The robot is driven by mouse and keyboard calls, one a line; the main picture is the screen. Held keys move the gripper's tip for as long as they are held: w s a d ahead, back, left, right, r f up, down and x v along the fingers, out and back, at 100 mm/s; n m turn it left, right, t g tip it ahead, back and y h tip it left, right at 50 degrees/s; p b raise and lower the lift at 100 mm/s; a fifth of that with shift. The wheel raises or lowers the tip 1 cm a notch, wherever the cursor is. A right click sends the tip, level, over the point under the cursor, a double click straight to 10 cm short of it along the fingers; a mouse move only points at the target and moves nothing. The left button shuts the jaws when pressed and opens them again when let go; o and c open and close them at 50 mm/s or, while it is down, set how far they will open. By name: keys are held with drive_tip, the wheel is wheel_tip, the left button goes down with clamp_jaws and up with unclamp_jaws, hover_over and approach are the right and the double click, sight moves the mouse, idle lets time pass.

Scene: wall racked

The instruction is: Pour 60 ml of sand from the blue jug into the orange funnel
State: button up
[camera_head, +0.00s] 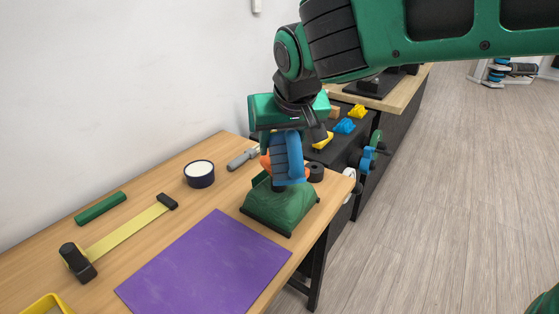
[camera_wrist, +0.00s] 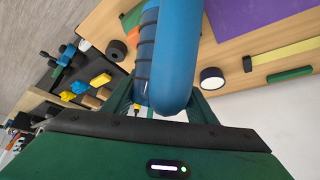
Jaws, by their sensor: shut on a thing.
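My gripper (camera_head: 284,135) is shut on the blue jug (camera_head: 289,160) and points down over the green block-like stand (camera_head: 281,207) near the table's right edge. The jug also fills the upper middle of the wrist view (camera_wrist: 174,62). The orange funnel (camera_head: 265,160) shows only as a sliver behind the jug's left side in the head view. A small orange patch, likely the funnel (camera_wrist: 134,38), shows beside the jug in the wrist view. The jug's mouth and any sand are hidden. I cannot tell whether jug and funnel touch.
A purple mat (camera_head: 205,265) lies in front of the stand. A black roll (camera_head: 316,172) sits close right. A dark rack (camera_head: 352,150) stands behind.

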drive_tip(key=shift+r, duration=3.55)
drive_tip(key=shift+f+t+y, duration=0.1)
drive_tip(key=shift+t+y, duration=0.3)
drive_tip(key=shift+t, duration=1.6)
drive_tip(key=shift+w+t+y, duration=0.1)
drive_tip(key=shift+t+y, duration=0.2)
drive_tip(key=shift+t, duration=1.2)
drive_tip(key=shift+d+f+v, duration=0.15)
drive_tip(key=shift+d+v, duration=0.05)
drive_tip(key=shift+v, duration=1.5)
drive_tip(key=shift+d+f+v, duration=0.2)
drive_tip(key=shift+v, duration=1.5)
drive_tip(key=shift+d+f+v, duration=0.15)
drive_tip(key=shift+d+v, duration=0.05)
drive_tip(key=shift+v, duration=1.55)
drive_tip(key=d+f+v, duration=0.1)
drive_tip(key=v, duration=0.9)
drive_tip(key=shift+s, duration=0.3)
